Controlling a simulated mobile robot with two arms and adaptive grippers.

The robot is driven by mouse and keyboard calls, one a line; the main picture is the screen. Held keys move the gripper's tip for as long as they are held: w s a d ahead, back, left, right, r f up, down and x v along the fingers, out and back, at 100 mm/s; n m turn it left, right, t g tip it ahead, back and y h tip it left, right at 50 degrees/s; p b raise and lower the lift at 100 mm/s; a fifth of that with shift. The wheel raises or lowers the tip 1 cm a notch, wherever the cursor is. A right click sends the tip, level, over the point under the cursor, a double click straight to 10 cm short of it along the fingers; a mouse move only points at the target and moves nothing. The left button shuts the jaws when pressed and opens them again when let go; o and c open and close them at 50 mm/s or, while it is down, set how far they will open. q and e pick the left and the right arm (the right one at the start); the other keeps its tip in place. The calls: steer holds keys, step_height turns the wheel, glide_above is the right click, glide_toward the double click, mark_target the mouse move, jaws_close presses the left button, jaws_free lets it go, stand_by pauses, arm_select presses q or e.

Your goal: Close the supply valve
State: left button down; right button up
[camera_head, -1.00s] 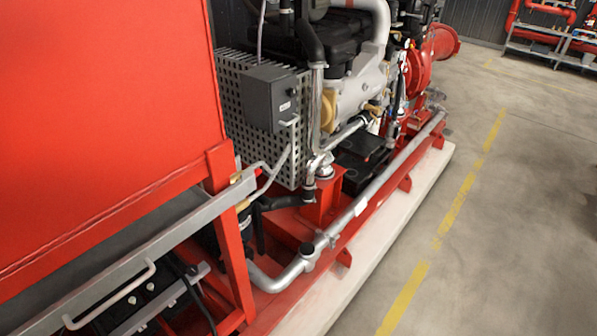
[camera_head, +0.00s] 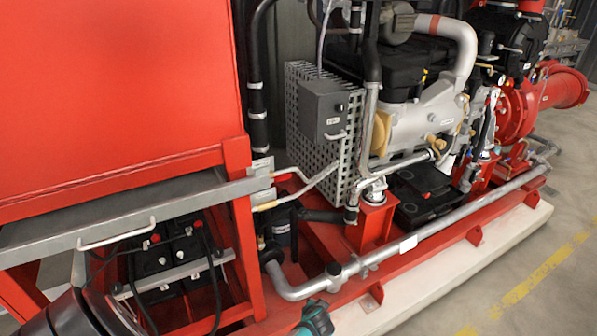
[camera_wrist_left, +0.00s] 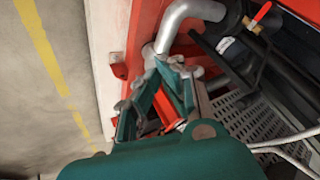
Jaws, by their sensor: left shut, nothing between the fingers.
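A small valve with a red lever (camera_wrist_left: 261,14) and a brass-coloured body shows at the top right of the left wrist view. I cannot tell whether it is the supply valve or whether it is open. In the head view, fittings with a yellow part (camera_head: 266,206) sit on thin pipes under the red tank; no lever is clear there. My left gripper (camera_wrist_left: 157,72), teal, is shut and empty in the wrist view, apart from that valve. A teal part of it (camera_head: 314,320) shows at the bottom edge of the head view. My right gripper is not in view.
The red tank (camera_head: 110,80) fills the left, above a grey rail with a white handle (camera_head: 116,234). A silver pipe (camera_head: 430,235) runs along the red base frame. A perforated guard (camera_head: 305,135) and grey box (camera_head: 327,108) stand mid-view. Open floor (camera_head: 560,260) lies right.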

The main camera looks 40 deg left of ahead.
arm_select(q)
steer(key=w+a+r+n+t+y, duration=0.1)
steer(key=w+a+r+n+y, duration=0.3)
steer(key=w+r, duration=0.7)
steer(key=a+r+n+y, duration=0.2)
steer(key=a+r+n, duration=0.2)
steer(key=r, duration=1.1)
steer(key=a+r+n+g+y+b, duration=0.1)
steer(key=a+r+n+y, duration=0.2)
steer(key=r, duration=1.2)
steer(key=a+n, duration=0.1)
steer(key=a, duration=0.1)
steer(key=shift+a, duration=0.4)
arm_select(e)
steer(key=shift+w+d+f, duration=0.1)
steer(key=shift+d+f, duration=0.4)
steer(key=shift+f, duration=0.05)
arm_select(q)
steer(key=shift+w, duration=0.1)
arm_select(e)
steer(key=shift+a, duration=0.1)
